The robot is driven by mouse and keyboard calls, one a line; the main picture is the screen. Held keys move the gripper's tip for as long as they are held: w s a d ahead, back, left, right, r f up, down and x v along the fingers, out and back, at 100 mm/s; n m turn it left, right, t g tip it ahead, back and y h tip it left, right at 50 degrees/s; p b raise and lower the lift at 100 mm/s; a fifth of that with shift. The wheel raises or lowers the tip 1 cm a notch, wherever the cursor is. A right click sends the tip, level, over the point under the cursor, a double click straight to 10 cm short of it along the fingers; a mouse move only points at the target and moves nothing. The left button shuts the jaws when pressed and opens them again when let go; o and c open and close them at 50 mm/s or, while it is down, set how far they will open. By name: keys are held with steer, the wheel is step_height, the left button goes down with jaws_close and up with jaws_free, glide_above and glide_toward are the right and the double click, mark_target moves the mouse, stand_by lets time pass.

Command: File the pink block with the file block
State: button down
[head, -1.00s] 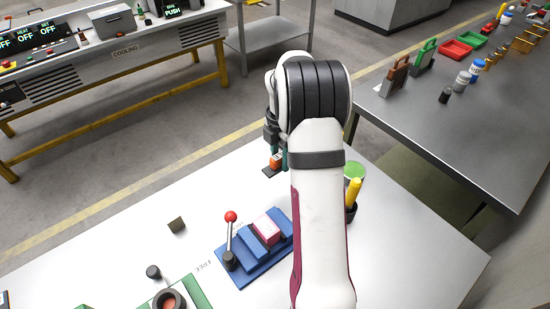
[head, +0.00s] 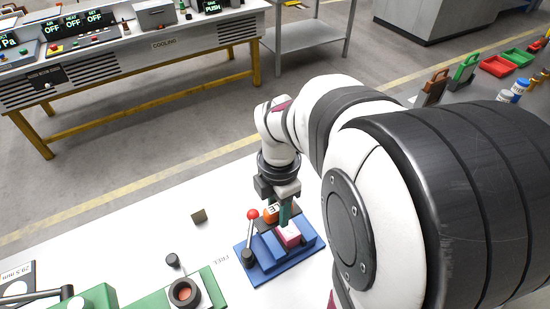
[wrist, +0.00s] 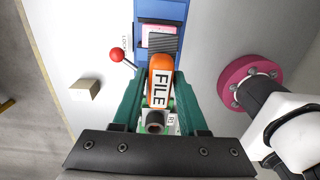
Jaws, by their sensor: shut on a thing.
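My gripper (head: 284,212) is shut on the orange file block (wrist: 161,66), whose FILE label faces the wrist camera. The file block also shows in the head view (head: 270,214), beside a teal finger. The pink block (head: 289,234) sits between the jaws of the blue vise (head: 282,274). My gripper is over the vise, with the file block very close to the pink block; I cannot tell whether they touch. In the wrist view the pink block (wrist: 158,30) is partly hidden ahead of the file block.
The vise's lever with a red knob (head: 252,214) stands at its left, close to the file block. A small brown block (head: 199,216) lies on the white table. A green fixture (head: 205,290) stands at the front left. The table behind the vise is mostly clear.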

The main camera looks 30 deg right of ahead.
steer(key=shift+s+a+f, duration=0.1)
steer(key=shift+f, duration=3.35)
steer(key=shift+d+f, duration=0.5)
steer(key=shift+f, duration=0.15)
steer(key=shift+d, duration=2.65)
steer(key=shift+a, duration=3.15)
steer(key=shift+w+d, duration=0.1)
steer(key=shift+w, duration=0.65)
steer(key=shift+d, duration=3.05)
steer(key=shift+a, duration=3.15)
steer(key=shift+r, duration=4.15)
